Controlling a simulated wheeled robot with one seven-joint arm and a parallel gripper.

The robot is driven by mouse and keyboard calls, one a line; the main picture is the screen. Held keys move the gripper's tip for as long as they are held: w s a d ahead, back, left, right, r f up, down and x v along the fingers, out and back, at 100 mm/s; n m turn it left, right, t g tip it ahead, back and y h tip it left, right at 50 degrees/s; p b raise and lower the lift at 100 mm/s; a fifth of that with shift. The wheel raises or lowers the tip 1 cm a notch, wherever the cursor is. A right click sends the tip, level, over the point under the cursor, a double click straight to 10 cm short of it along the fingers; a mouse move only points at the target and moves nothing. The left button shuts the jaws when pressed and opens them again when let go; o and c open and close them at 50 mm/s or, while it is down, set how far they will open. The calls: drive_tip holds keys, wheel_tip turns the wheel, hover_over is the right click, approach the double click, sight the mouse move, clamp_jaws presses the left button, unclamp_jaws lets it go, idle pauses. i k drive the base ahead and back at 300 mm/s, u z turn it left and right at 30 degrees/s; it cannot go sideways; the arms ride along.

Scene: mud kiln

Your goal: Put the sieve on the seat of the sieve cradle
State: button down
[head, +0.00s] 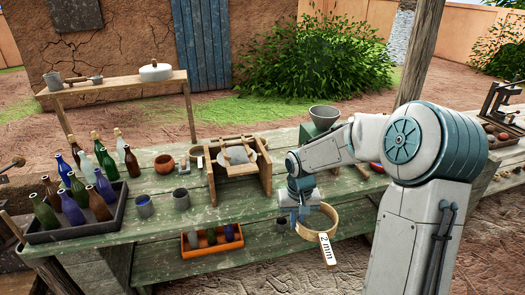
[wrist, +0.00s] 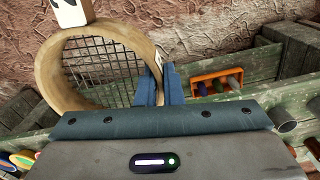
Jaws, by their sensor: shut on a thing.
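The sieve (head: 308,234) is a round pale wooden hoop with a white tag (head: 327,250) reading "2 mm". In the wrist view its hoop (wrist: 50,75) shows tilted, with dark wire mesh across it. My gripper (head: 300,211) is shut on the sieve's rim and holds it out beyond the front edge of the green bench. In the wrist view the blue fingers (wrist: 159,82) pinch the hoop's right side. A wooden frame (head: 264,172) with crossbars and a grey drum stands on the bench, left of my gripper; I cannot tell for certain whether it is the sieve cradle.
On the green bench (head: 110,245) a dark tray (head: 75,228) of bottles stands at left, with two grey cups (head: 145,207) beside it. An orange crate (head: 213,245) is on the lower shelf. A grey funnel (head: 323,115) stands behind my arm. The bench's front middle is clear.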

sight(247, 150)
drive_tip(key=z, duration=1.65)
drive_tip(key=i, duration=0.95)
drive_tip(key=u, duration=1.95)
